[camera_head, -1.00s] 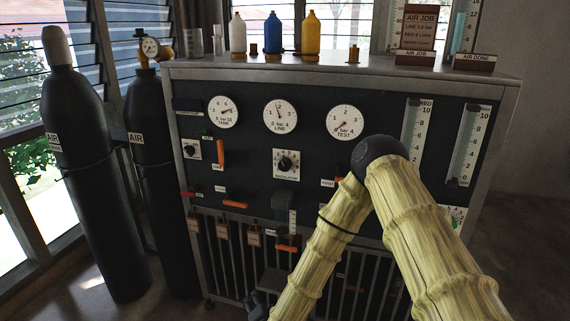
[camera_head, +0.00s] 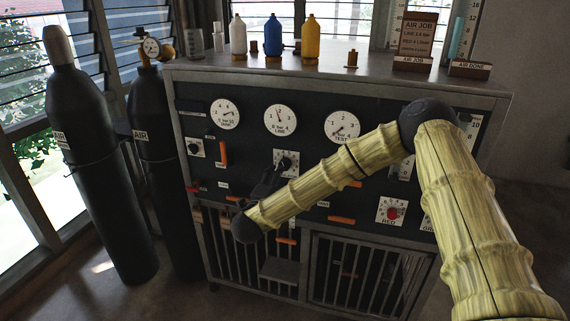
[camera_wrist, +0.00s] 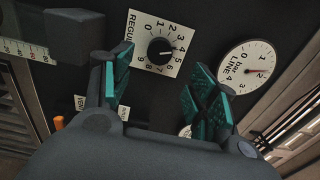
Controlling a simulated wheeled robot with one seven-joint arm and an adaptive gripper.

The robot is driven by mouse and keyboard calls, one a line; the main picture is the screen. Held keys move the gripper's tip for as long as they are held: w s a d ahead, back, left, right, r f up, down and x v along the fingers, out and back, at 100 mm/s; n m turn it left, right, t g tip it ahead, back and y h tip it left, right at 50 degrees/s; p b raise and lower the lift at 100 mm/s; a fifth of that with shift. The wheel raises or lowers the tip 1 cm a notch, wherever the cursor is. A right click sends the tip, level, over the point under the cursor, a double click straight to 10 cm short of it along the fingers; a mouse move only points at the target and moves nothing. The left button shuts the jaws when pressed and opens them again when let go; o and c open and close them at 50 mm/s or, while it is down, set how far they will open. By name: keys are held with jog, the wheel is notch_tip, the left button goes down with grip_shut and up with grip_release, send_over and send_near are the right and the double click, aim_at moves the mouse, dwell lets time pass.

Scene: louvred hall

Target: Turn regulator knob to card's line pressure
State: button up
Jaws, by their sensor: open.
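The black regulator knob (camera_head: 285,163) sits on a white numbered plate on the dark panel. In the wrist view the knob (camera_wrist: 160,48) lies ahead of my gripper's fingertips (camera_wrist: 160,78), its white mark pointing about toward 4. The teal-padded fingers are open and empty, one on each side below the knob in the picture, apart from it. In the head view my gripper (camera_head: 265,182) is just below-left of the knob. The line gauge (camera_head: 280,120) also shows in the wrist view (camera_wrist: 247,70), needle near 2. The AIR JOB card (camera_head: 418,34) stands on top; its line figure is too small to read surely.
Tank (camera_head: 225,114) and test (camera_head: 342,126) gauges flank the line gauge. Orange-handled levers, a red-flow knob (camera_head: 392,211) and small valves crowd the panel. Two black cylinders (camera_head: 95,170) stand at left. Bottles (camera_head: 271,35) and the AIR DONE stand (camera_head: 470,68) are on top.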

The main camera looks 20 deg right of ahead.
aim_at(285, 164)
jog(key=shift+x, duration=4.15)
jog(key=shift+w+d, duration=0.15)
jog(key=shift+w+d, duration=0.1)
jog(key=shift+w, duration=0.1)
grip_shut()
